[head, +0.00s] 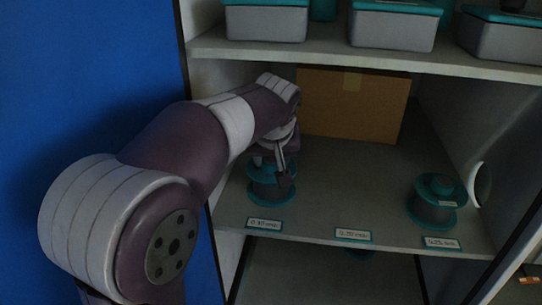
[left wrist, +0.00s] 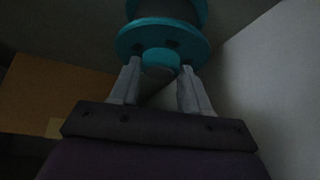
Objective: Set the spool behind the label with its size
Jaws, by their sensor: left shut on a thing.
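My left gripper (head: 283,172) is shut on a teal spool with a dark grey winding (head: 266,190). It holds the spool by the small teal hub at its end, between both fingers in the left wrist view (left wrist: 161,70). The spool is upright over the shelf (head: 330,205), behind the left label (head: 264,224), which seems to read 0.30 mm. I cannot tell whether its base touches the shelf. The middle label (head: 353,235) seems to read 0.20 mm, the right label (head: 441,243) 0.25 mm. Any size marking on the held spool is not legible. My right gripper is not in view.
A second teal and grey spool (head: 437,211) stands behind the right label. A cardboard box (head: 350,112) stands at the back of the shelf. The space behind the middle label is bare. Grey bins with teal lids (head: 392,30) sit on the shelf above.

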